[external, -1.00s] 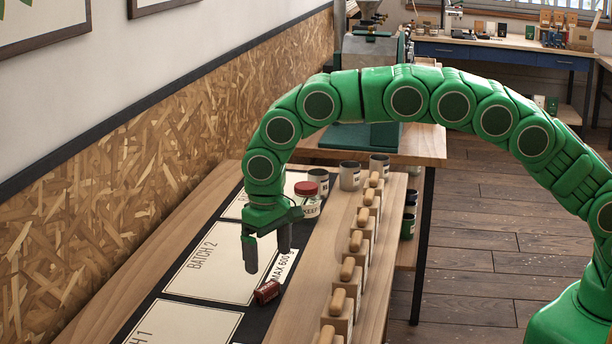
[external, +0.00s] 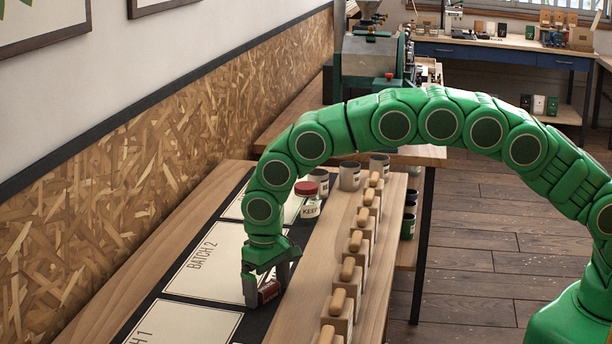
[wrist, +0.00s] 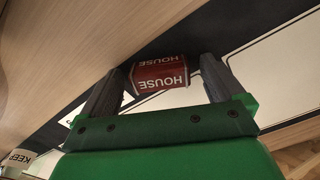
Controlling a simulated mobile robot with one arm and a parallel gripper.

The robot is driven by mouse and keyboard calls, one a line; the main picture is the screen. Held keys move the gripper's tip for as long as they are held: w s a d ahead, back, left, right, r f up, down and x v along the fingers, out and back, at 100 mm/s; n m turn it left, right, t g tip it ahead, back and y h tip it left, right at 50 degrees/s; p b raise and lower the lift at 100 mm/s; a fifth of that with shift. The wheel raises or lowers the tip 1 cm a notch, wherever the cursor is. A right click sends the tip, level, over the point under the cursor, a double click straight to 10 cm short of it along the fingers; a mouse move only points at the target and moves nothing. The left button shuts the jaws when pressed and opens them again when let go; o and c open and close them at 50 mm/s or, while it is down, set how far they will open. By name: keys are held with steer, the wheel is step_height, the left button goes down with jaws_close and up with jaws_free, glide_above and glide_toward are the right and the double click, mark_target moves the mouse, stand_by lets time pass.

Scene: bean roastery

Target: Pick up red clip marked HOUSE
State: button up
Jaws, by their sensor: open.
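The red clip marked HOUSE (external: 269,292) lies on the dark mat by the lower right corner of the BATCH 2 panel (external: 207,264). In the wrist view the clip (wrist: 160,74) shows its white HOUSE lettering between my two dark fingers. My gripper (external: 267,294) is low over the mat with its fingers on either side of the clip. The fingers are open, and the wrist view shows a small gap beside the right finger. I cannot tell whether the left finger touches the clip.
A red-lidded jar marked KEEP (external: 311,200) stands beyond my gripper. Several wooden-handled blocks (external: 349,272) line the table's right side. Grey cups (external: 349,176) stand at the far end. The BATCH 1 panel (external: 190,322) in front is bare.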

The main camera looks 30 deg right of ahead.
steer(key=shift+c, duration=0.3)
steer(key=c, duration=1)
steer(key=shift+o, duration=0.2)
steer(key=shift+r, duration=0.15)
